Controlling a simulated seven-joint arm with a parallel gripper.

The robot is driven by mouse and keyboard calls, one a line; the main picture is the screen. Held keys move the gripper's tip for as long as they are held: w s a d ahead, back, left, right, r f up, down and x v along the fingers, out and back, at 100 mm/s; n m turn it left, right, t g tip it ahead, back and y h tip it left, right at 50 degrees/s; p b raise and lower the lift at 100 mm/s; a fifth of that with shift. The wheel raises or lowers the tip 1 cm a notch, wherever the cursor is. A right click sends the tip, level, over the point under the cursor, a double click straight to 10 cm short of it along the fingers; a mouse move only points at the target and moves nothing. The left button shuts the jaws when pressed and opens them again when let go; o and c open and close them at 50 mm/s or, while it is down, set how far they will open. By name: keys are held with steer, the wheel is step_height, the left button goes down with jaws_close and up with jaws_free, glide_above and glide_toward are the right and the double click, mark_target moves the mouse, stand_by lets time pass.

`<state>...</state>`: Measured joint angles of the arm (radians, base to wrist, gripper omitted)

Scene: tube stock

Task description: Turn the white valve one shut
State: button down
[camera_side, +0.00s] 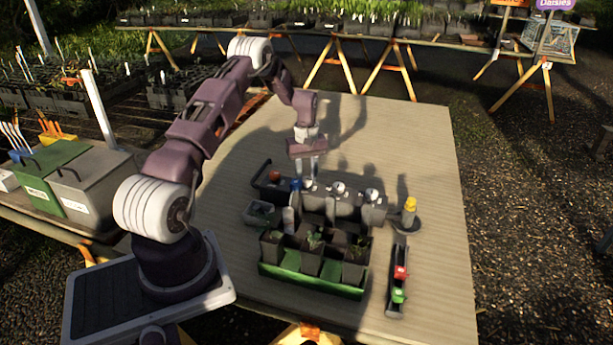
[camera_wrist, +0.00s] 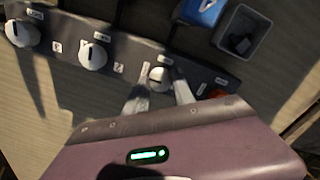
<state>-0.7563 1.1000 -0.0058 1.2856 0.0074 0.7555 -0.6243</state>
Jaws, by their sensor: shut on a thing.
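A dark grey valve panel (camera_wrist: 130,48) carries several white round valve knobs with small labels too small to read. My gripper (camera_side: 309,170) points down at the leftmost white knob (camera_side: 308,185) in the side view. In the wrist view my gripper's fingers (camera_wrist: 162,93) are on either side of that white knob (camera_wrist: 160,77), shut on it. The other white knobs, the middle one (camera_wrist: 93,56) and the far one (camera_wrist: 22,33), stand free.
A green tray (camera_side: 312,284) with potted seedlings stands in front of the panel. A small grey bin (camera_wrist: 243,32) and a blue item (camera_wrist: 200,12) stand close by. A yellow-topped item (camera_side: 410,204) and a rack with a red item (camera_side: 400,272) are right. The table's back is clear.

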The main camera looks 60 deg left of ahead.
steer(key=shift+m, duration=0.3)
steer(key=m, duration=0.3)
steer(key=shift+m, duration=0.3)
steer(key=m, duration=0.4)
steer(key=shift+m, duration=0.3)
steer(key=m, duration=0.9)
steer(key=c, duration=1.1)
jaws_free()
steer(key=shift+o, duration=0.2)
